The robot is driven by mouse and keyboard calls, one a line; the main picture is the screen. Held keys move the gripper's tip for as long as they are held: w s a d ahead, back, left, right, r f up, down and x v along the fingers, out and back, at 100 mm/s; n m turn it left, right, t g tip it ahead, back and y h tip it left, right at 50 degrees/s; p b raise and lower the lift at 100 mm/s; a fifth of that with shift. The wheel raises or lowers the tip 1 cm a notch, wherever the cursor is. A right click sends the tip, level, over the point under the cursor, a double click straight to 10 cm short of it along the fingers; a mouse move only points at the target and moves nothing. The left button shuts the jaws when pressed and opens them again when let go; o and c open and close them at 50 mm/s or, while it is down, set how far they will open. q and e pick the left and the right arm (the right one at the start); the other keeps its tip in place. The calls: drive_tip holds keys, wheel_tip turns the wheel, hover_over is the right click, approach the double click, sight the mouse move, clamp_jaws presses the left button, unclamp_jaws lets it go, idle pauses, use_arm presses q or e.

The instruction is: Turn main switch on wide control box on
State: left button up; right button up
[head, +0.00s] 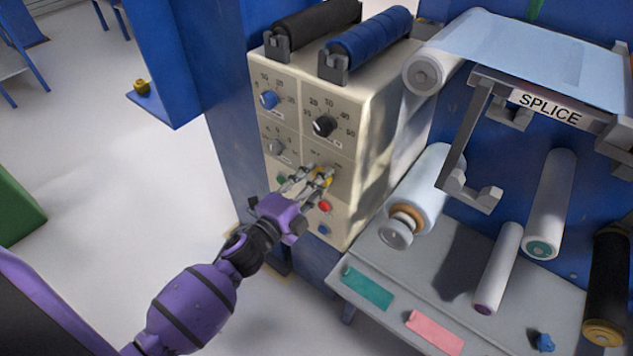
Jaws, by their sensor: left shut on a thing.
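The wide control box (351,125) is a beige unit in the middle of the head view. Its front panel carries a blue knob (269,99), a black knob (324,126) and a grey knob (275,147) with printed scales. A yellow switch part (325,178) shows low on the right of the panel, between the fingertips of my left gripper (311,178). The left gripper is shut on it and hides part of it. A red button (325,207) and a blue button (323,230) sit below. My right gripper is not in view.
A black roller (315,28) and a blue roller (370,40) lie on the box. To the right are the SPLICE bracket (550,108), film rolls and a grey shelf (395,262) with teal and pink strips. Open floor lies to the left.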

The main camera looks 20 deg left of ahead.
use_arm(q)
drive_tip(key=shift+s+d+f, duration=0.15)
drive_tip(key=shift+s+f, duration=0.05)
drive_tip(key=shift+f, duration=0.2)
drive_tip(key=o, duration=1.1)
drive_tip(key=shift+c, duration=0.2)
drive_tip(key=shift+w+r, duration=0.1)
drive_tip(key=shift+r, duration=0.1)
drive_tip(key=v, duration=1.2)
